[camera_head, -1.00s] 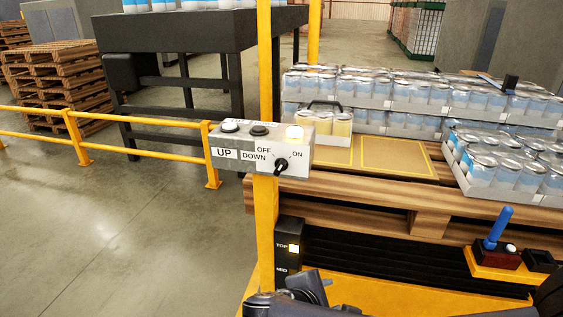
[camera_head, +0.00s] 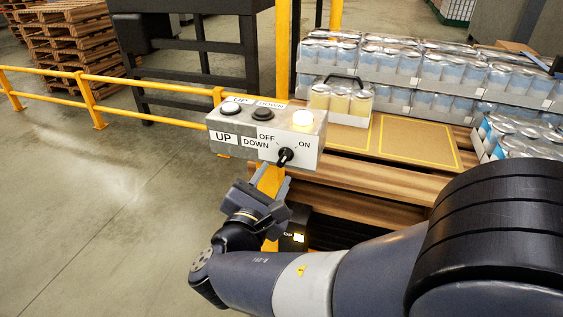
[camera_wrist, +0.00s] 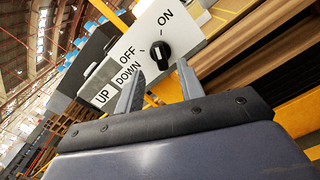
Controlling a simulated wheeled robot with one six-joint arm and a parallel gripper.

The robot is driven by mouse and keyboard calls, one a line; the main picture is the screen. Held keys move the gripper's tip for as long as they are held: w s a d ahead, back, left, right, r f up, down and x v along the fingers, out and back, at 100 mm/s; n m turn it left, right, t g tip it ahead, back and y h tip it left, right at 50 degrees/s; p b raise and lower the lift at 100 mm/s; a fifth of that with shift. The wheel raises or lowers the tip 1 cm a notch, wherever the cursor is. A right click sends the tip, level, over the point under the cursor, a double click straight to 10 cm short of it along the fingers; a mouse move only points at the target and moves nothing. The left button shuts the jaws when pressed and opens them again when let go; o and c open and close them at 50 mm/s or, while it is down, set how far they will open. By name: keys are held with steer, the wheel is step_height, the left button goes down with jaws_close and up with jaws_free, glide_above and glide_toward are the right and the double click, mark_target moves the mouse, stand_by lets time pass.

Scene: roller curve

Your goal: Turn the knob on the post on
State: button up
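The black knob (camera_head: 285,156) is on the front of a grey control box (camera_head: 228,143) on the yellow post (camera_head: 283,60). OFF is printed at its upper left and ON at its upper right. In the wrist view the knob (camera_wrist: 160,50) has a pale mark that seems to face the OFF side. My gripper (camera_head: 262,189) is below the box, in front of the post. In the wrist view my gripper (camera_wrist: 158,84) is open and empty, its two fingers apart and pointing toward the box. The knob appears just beyond the gap, apparently not touched.
The box also carries a white button (camera_head: 231,108), a black button (camera_head: 263,114) and a lit lamp (camera_head: 302,119). A pallet (camera_head: 375,173) with trays of cans (camera_head: 400,65) stands behind right. A yellow railing (camera_head: 150,83) runs left. The left floor is clear.

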mark_target(283, 162)
steer(key=shift+x, duration=2.75)
steer(key=shift+c, duration=0.3)
steer(key=c, duration=0.6)
steer(key=shift+o, duration=0.2)
steer(key=m+b, duration=0.1)
steer(key=b, duration=0.2)
steer(key=shift+f+m, duration=0.3)
steer(key=shift+m, duration=0.1)
steer(key=shift+m+b, duration=0.6)
steer(key=shift+b, duration=0.45)
steer(key=shift+r+m+b, duration=0.25)
steer(key=shift+m+b, duration=0.2)
steer(key=shift+m, duration=0.05)
steer(key=o, duration=0.6)
